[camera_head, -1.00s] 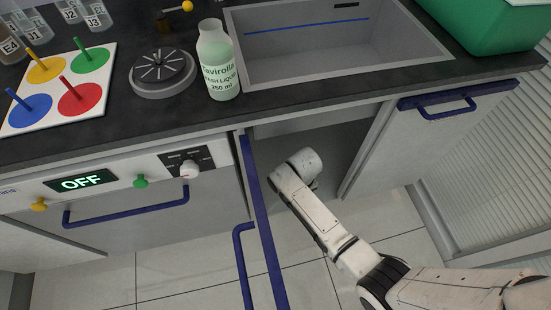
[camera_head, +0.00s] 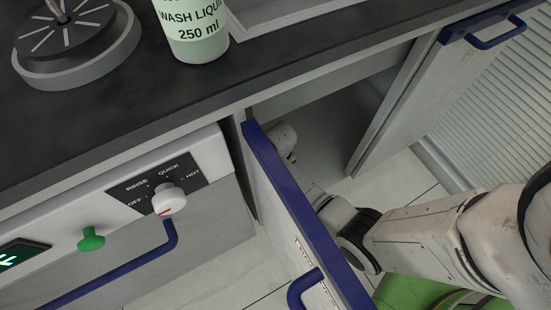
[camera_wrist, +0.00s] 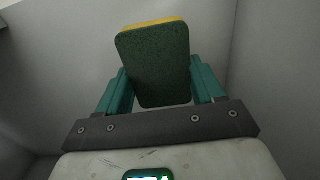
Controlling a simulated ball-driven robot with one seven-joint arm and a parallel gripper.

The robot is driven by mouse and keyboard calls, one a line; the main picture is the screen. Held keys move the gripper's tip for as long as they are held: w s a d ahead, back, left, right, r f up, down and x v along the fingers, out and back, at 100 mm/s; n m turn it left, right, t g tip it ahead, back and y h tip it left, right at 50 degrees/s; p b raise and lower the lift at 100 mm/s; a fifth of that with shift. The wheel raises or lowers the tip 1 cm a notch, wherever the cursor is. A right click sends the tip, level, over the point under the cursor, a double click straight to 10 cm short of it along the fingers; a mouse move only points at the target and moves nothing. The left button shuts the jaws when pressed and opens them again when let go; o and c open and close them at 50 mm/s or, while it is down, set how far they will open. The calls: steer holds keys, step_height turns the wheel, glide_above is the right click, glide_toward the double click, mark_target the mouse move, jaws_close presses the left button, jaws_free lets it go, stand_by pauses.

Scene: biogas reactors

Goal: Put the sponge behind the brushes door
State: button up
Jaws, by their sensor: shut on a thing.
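The sponge (camera_wrist: 157,65), dark green with a yellow layer on its far side, is held between the teal fingers of my gripper (camera_wrist: 160,88) in the wrist view. My gripper is shut on it, with grey walls around. In the head view my arm reaches into the open cabinet under the counter, and the gripper and sponge are hidden there. An open door with a blue edge (camera_head: 300,210) and blue handle stands left of my arm. Another open door (camera_head: 425,90) is on the right. I cannot tell which one is the brushes door.
A wash liquid bottle (camera_head: 192,30) and a round grey device (camera_head: 75,45) stand on the dark counter (camera_head: 130,110). A dishwasher panel with a white knob (camera_head: 168,199) is left of the open door. A green thing (camera_head: 425,295) lies low at the right.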

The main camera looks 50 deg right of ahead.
steer(key=shift+f+b, duration=1.55)
steer(key=shift+f, duration=1.75)
steer(key=shift+f, duration=0.15)
steer(key=o, duration=0.9)
steer(key=shift+o, duration=0.2)
step_height(320, 180, up, 12)
steer(key=p, duration=0.6)
